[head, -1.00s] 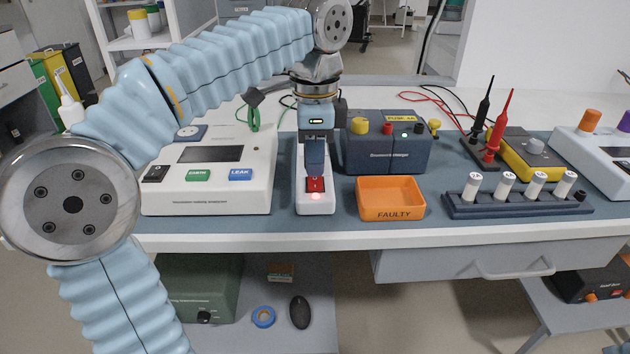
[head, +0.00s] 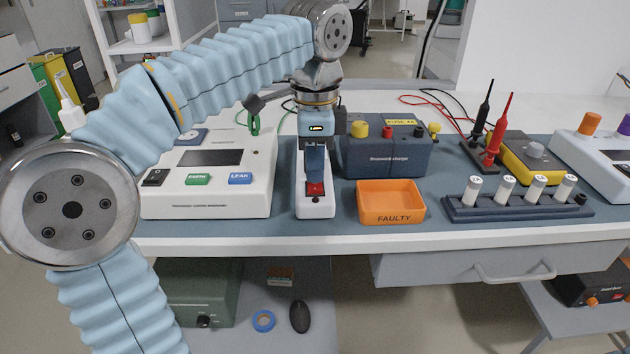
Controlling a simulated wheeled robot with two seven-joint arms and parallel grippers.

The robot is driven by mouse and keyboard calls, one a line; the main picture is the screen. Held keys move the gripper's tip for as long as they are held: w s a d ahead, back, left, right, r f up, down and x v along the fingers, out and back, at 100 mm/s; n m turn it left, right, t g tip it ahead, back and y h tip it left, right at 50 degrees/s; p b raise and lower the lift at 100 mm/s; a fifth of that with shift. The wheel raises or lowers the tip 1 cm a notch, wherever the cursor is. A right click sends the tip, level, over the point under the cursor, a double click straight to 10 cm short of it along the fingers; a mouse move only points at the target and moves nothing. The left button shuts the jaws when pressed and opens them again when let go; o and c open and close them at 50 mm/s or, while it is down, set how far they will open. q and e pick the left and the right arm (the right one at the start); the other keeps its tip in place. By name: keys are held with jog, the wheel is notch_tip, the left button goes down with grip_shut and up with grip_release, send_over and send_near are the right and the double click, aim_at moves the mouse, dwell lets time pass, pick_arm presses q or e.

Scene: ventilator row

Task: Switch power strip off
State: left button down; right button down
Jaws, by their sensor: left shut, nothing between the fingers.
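The power strip (head: 317,211) is a long white block on the bench mat, pointing away from me. Its red rocker switch (head: 316,190) is at the near end, with a small dark indicator (head: 316,199) just in front of it. My left gripper (head: 315,180) points down over the strip, shut and empty. Its fingertips are at the far edge of the red switch; I cannot tell whether they touch it. The gripper hides the middle of the strip. My right gripper is not in view.
A white tester (head: 215,203) stands close left of the strip. A dark charger (head: 388,158) and an orange FAULTY tray (head: 391,188) stand close right. A fuse rack (head: 515,208) is further right. The bench front edge is clear.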

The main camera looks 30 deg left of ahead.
pick_arm(q)
notch_tip(320, 180, up, 4)
jog(key=p, duration=0.3)
jog(key=shift+r+p, duration=0.2)
jog(key=shift+p, duration=0.2)
notch_tip(320, 180, up, 2)
jog(key=shift+r+p, duration=0.1)
jog(key=shift+p, duration=0.4)
